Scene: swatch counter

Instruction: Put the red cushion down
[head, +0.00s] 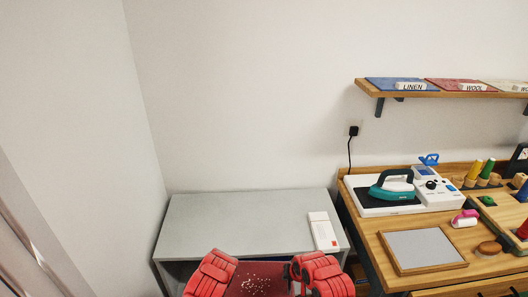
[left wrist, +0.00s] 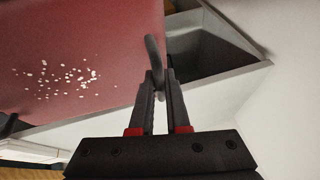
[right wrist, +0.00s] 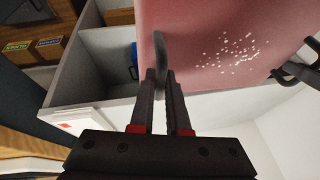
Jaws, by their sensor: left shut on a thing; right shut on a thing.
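The red cushion (head: 252,280) shows at the bottom of the head view between my two arms, in front of the grey cabinet. It looks like a flat, dark red panel with many small white specks on its face and a dark loop handle at each end. In the left wrist view, my left gripper (left wrist: 158,80) is shut on one handle of the cushion (left wrist: 80,50). In the right wrist view, my right gripper (right wrist: 160,80) is shut on the other handle of the cushion (right wrist: 220,35). The cushion's near edge is cut off in the head view.
The grey cabinet top (head: 235,220) is mostly bare, with a white packet (head: 322,231) at its right. Open compartments (right wrist: 105,65) show below. A wooden counter (head: 400,270) at right carries an iron (head: 393,187) and a framed grey panel (head: 422,248). A wall shelf (head: 440,94) hangs above.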

